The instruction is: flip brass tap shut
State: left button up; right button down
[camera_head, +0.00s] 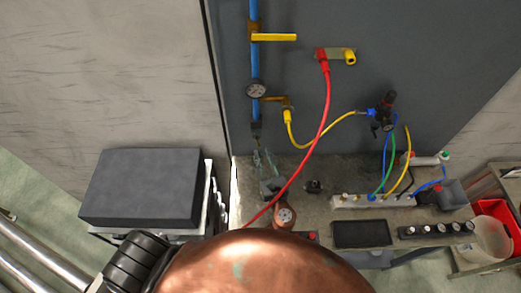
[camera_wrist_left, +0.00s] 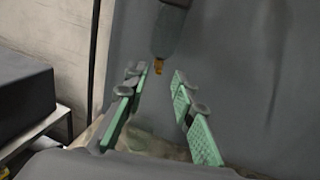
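A yellow lever (camera_head: 277,37) sticks out to the right, level, from a brass-coloured valve body (camera_head: 254,30) on the upright blue pipe (camera_head: 256,62) at the wall. Lower down, a brass-coloured branch (camera_head: 272,99) leaves the pipe below a round gauge. I cannot tell for certain which is the brass tap. My left gripper (camera_head: 265,163) is below the pipe's dark lower end and apart from it. In the left wrist view, its two green-padded fingers (camera_wrist_left: 155,105) stand apart with nothing between them. A dark pipe end (camera_wrist_left: 172,32) with a small brass tip is beyond them. My right gripper is out of view.
A red hose (camera_head: 322,120) hangs from the wall across the bench, close to my left gripper. A yellow hose (camera_head: 320,143) runs to a black regulator (camera_head: 388,112). A dark box (camera_head: 140,187) stands at left.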

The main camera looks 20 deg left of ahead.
aim_at(258, 142)
pick_arm(q)
jog(key=x, duration=0.3)
jog(key=shift+w+a+b, duration=0.3)
jog(key=shift+b, duration=0.05)
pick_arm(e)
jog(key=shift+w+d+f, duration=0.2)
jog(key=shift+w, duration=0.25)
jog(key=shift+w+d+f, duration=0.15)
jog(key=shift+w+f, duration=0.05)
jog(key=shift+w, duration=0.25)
pick_arm(q)
jog(key=shift+c, duration=0.5)
grip_shut()
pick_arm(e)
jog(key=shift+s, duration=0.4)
